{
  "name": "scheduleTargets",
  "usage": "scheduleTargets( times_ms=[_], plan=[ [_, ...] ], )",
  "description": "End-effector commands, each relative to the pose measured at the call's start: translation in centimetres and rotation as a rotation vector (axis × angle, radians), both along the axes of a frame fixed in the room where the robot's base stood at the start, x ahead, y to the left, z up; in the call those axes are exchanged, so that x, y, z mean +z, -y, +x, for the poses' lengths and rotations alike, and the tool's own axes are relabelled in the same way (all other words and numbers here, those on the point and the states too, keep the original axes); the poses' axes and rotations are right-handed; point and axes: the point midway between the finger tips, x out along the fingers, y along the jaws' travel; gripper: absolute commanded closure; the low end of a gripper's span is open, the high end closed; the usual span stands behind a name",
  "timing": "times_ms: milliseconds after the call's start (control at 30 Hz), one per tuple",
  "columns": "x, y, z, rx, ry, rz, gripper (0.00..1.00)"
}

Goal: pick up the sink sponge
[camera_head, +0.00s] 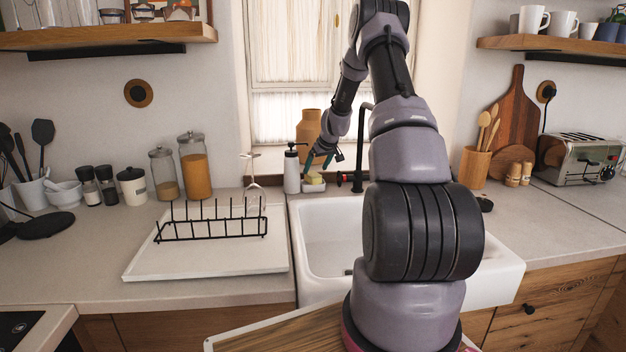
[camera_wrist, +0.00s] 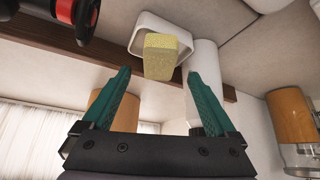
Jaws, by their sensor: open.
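The sink sponge (camera_head: 314,177) is a small yellow block in a white holder (camera_head: 314,187) behind the sink, between the soap bottle and the black tap. My gripper (camera_head: 322,161) is open just above it, with its teal fingers pointing down. In the wrist view the sponge (camera_wrist: 160,56) sticks out of the white holder (camera_wrist: 181,26). It shows between and just beyond the two open fingertips (camera_wrist: 158,75), with no clear contact. The sponge's lower end is hidden inside the holder.
A white soap bottle (camera_head: 291,171) stands close left of the holder and a black tap (camera_head: 359,150) close right. A brown vase (camera_head: 308,128) stands behind on the sill. The white sink (camera_head: 325,240) lies in front. A black rack (camera_head: 212,228) is on the left tray.

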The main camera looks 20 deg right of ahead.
Motion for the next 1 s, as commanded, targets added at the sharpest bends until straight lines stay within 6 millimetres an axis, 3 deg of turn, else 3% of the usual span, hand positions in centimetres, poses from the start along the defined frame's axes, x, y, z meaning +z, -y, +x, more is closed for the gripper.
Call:
scheduleTargets(
  times_ms=[200, 533, 567, 700, 800, 1000],
  plan=[
    [-3.0, -0.1, 1.7, -0.001, -0.002, 0.003, 0.07],
    [-3.8, -0.1, 2.3, 0.001, -0.001, 0.001, 0.07],
    [-3.8, -0.1, 2.3, 0.001, -0.002, 0.001, 0.11],
    [-3.7, -0.1, 2.3, 0.000, -0.001, 0.001, 0.65],
    [-3.7, -0.1, 2.2, 0.000, -0.001, 0.001, 0.95],
    [-3.7, -0.1, 2.2, 0.000, -0.001, 0.001, 1.00]
  ],
)
